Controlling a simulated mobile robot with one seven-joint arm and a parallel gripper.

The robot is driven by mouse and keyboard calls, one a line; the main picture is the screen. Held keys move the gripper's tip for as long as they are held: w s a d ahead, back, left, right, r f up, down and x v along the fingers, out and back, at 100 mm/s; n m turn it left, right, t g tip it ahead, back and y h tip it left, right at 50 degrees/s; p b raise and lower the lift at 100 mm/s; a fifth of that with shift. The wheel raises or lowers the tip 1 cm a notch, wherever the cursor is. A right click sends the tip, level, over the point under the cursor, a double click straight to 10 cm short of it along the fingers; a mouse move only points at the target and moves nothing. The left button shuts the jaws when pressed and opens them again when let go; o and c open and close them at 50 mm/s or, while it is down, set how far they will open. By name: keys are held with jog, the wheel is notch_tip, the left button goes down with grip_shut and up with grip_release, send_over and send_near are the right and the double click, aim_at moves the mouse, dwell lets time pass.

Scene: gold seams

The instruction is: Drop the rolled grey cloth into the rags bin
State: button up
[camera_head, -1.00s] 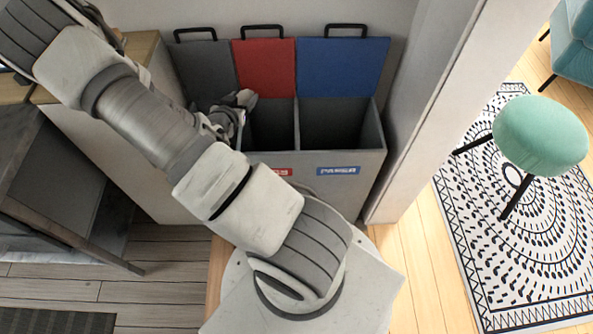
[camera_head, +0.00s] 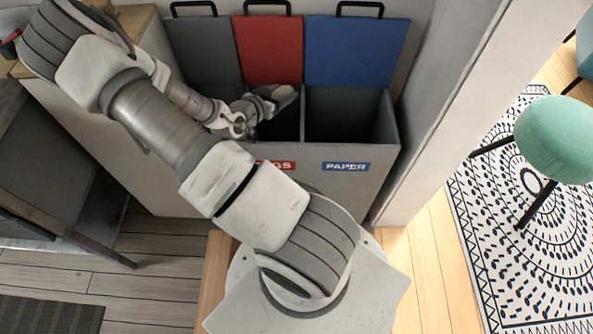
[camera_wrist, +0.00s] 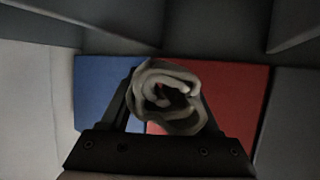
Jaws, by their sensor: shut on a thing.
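The rolled grey cloth (camera_wrist: 168,97) shows end-on in the wrist view, a soft coil between the two fingers of my gripper (camera_wrist: 166,112). My gripper is shut on it. In the head view my gripper (camera_head: 262,102) is at the mouth of the middle compartment, in front of the red lid (camera_head: 268,50). The cloth is small there and hard to separate from the fingers. The rags bin (camera_head: 281,128) is this middle compartment, with a red label (camera_head: 275,165) partly covered by my arm. The compartment's floor is dark.
The paper compartment (camera_head: 345,118) with its blue lid (camera_head: 357,52) is to the right. A grey lid (camera_head: 203,50) stands at the left, its compartment mostly hidden by my arm. All lids stand open. A pale wall (camera_head: 440,110) borders the bin's right side.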

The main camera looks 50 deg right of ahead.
jog(key=shift+f, duration=0.55)
jog(key=o, duration=1.4)
jog(key=p+v, duration=0.5)
jog(key=v, duration=1.2)
jog(key=shift+a+r, duration=0.2)
